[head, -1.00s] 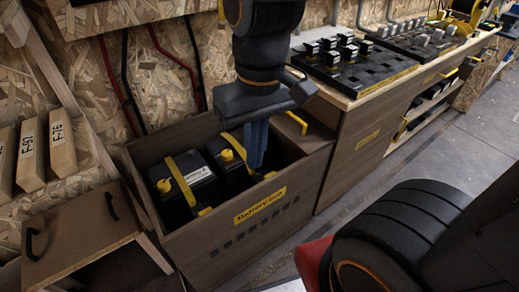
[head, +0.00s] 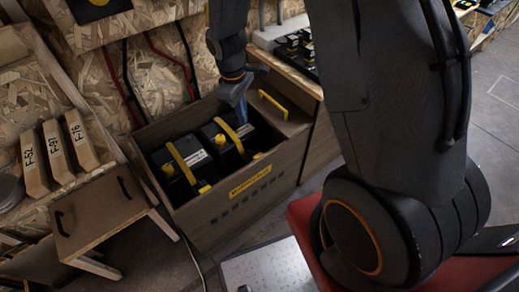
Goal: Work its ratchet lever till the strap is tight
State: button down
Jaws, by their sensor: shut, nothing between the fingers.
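Two black batteries sit side by side in a brown wooden battery box (head: 205,222), the left battery (head: 177,180) and the right battery (head: 236,152). A yellow strap runs over each one, the left strap (head: 180,158) and the right strap (head: 231,134). Small yellow parts show at the front ends of the straps; I cannot make out a ratchet lever or how tight either strap is. My gripper (head: 242,112) has blue fingers, is shut and empty, and points down over the back right of the right battery. I cannot tell whether it touches anything.
A yellow handle (head: 272,104) lies on the box's right-hand lid section. A small wooden stool-like stand (head: 100,212) is left of the box, below labelled wooden blocks (head: 55,152). My arm hides much of the right side.

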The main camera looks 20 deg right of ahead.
aim_at(258, 155)
jog(key=d+f+n+p, duration=0.3)
jog(key=f+p, duration=0.4)
jog(key=f, duration=0.5)
jog(key=shift+d+n, duration=0.35)
jog(key=shift+n, duration=0.15)
jog(key=shift+f, duration=0.1)
jog(key=shift+s+d+f+b, duration=0.1)
jog(key=shift+d+f+b, duration=0.1)
jog(key=shift+f+b, duration=1.3)
jog(key=shift+s+d+f+b, duration=0.15)
jog(key=shift+f+b, duration=0.75)
jog(key=shift+f, duration=1.05)
